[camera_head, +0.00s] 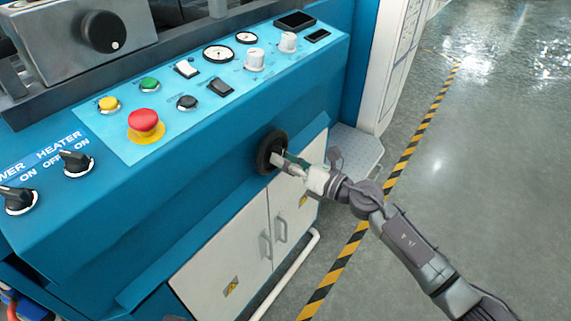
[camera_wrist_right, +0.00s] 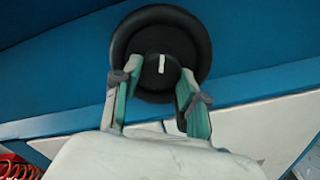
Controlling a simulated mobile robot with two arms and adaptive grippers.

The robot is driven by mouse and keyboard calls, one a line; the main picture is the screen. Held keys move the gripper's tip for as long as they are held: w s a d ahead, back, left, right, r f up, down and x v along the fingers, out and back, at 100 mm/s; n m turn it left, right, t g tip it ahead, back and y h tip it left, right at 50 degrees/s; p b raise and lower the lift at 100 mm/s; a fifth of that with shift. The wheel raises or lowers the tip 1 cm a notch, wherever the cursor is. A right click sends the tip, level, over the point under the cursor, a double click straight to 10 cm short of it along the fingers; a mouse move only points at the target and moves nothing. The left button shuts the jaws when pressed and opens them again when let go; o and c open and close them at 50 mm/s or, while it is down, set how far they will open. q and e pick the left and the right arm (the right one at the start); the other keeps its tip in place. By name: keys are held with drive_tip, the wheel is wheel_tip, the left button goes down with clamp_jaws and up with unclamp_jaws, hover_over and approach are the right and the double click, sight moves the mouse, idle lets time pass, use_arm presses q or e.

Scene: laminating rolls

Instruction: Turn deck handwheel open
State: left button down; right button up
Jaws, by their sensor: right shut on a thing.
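The handwheel is a black round wheel (camera_head: 266,147) on the blue front of the machine, below the right end of the control panel. In the right wrist view the wheel (camera_wrist_right: 123,45) shows face on, with a raised hub in its middle and a nearly upright white mark on the hub. My right gripper (camera_head: 277,158) reaches it from the right. In the wrist view its two fingers (camera_wrist_right: 160,75) sit on either side of the hub, shut on it. The fingers hide part of the wheel's lower rim. My left gripper is not in view.
The sloping panel (camera_head: 215,105) carries a red emergency button (camera_head: 144,120), coloured buttons, gauges and switches. White cabinet doors (camera_head: 225,265) lie below the wheel. A grey step (camera_head: 357,150) stands behind my right gripper. Open floor (camera_head: 480,150) lies to the right, beyond a striped line.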

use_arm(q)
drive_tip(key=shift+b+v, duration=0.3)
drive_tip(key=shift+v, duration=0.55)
use_arm(e)
drive_tip(key=shift+f+n, duration=0.2)
drive_tip(key=shift+n, duration=0.6)
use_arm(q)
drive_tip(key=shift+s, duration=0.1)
use_arm(e)
drive_tip(key=o, duration=1.1)
drive_tip(key=shift+r, duration=0.1)
drive_tip(key=shift+o, duration=0.2)
drive_tip(key=shift+d, duration=0.1)
